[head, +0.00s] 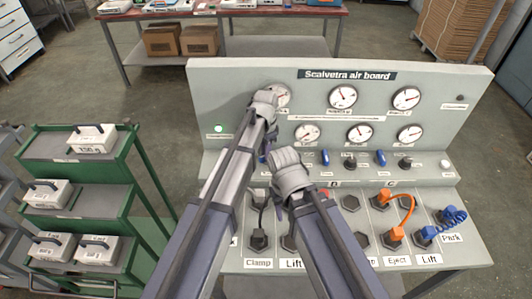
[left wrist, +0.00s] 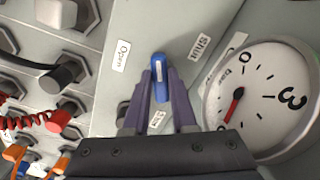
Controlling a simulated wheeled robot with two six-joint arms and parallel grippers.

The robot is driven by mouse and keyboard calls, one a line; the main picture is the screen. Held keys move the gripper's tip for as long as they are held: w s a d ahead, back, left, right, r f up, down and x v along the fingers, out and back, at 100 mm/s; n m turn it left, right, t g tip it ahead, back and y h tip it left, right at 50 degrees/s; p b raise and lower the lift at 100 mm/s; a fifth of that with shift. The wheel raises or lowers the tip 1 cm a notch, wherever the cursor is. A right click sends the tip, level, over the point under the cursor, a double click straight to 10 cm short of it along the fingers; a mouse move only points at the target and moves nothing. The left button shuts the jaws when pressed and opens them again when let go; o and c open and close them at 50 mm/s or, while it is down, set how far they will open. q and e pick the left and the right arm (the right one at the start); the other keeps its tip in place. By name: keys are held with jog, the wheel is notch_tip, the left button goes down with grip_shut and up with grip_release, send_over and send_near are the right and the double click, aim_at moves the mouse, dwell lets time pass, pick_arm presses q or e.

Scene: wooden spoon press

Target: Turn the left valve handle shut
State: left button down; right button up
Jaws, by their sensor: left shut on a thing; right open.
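The left valve handle (left wrist: 160,72) is blue with a pale mark and shows in the left wrist view. It stands between an "Open" label (left wrist: 122,55) on the left and a "Shut" label (left wrist: 198,47) on the right. My left gripper (left wrist: 160,95) is shut on it, one dark purple finger on each side. In the head view my left gripper (head: 265,150) is at the board's left side, mostly covered by my own arm, which hides the handle. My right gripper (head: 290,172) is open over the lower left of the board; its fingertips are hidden.
The board (head: 440,130) carries several gauges; one gauge (left wrist: 262,98) is close right of my left gripper in the wrist view. Other blue handles (head: 325,157) lie to the right. Plugs and an orange cable (head: 411,208) occupy the lower panel. A green rack (head: 125,160) stands left.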

pick_arm(q)
jog(key=shift+w+m, duration=0.1)
jog(key=shift+m, duration=2)
jog(key=c, duration=0.7)
grip_release()
